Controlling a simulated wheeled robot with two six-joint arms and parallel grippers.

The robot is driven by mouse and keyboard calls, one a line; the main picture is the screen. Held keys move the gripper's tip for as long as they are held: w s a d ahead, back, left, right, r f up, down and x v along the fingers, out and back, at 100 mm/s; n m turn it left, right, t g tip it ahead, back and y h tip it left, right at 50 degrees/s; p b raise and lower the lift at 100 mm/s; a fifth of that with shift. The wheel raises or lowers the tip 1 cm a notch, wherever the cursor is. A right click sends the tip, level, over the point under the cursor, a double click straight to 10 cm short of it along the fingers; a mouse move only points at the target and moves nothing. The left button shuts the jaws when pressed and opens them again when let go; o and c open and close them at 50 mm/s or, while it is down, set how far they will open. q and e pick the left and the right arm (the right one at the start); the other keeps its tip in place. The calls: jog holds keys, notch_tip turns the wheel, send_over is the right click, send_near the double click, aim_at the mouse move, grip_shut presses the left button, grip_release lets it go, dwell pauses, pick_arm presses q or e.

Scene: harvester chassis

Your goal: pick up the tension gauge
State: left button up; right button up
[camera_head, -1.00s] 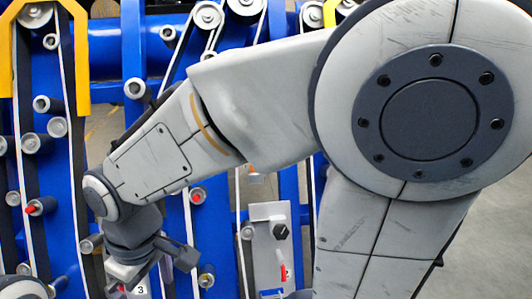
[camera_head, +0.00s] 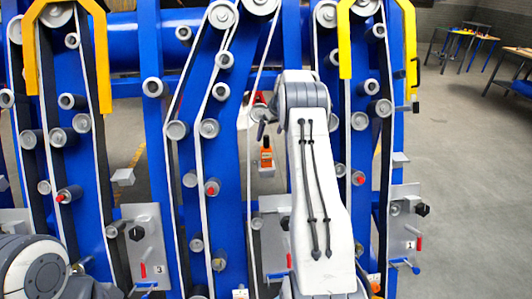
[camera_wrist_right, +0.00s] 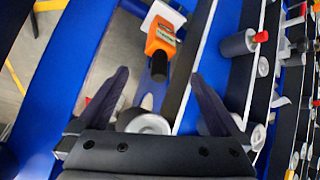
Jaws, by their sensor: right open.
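The tension gauge is a small orange device with a dark display (camera_head: 266,157). It sits at a small light-coloured bracket (camera_head: 267,172) between blue uprights in the head view. In the right wrist view the gauge (camera_wrist_right: 160,36) is upper centre, with a dark tip pointing toward my gripper. My right gripper (camera_head: 261,115) is just above the gauge in the head view, partly hidden by my arm. In the wrist view its two dark fingers (camera_wrist_right: 158,76) are spread and empty, with the gauge beyond their tips. My left gripper is not visible.
Blue frames with rollers and white belts (camera_head: 203,135) fill the view around the gauge. A roller (camera_wrist_right: 145,122) lies between the fingers in the wrist view. Yellow guards (camera_head: 103,60) stand at the top. Grey floor (camera_head: 470,180) is open at right.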

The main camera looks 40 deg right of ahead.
aim_at(268, 138)
jog(key=shift+x, duration=1)
jog(key=shift+w+f+p, duration=0.25)
jog(key=shift+f+p, duration=0.2)
jog(key=shift+p, duration=0.25)
jog(key=p+x, duration=0.2)
jog(key=x, duration=0.1)
jog(key=shift+f, duration=0.25)
jog(key=shift+w+f, duration=0.15)
jog(key=shift+f, duration=0.35)
jog(key=shift+d, duration=0.1)
grip_shut()
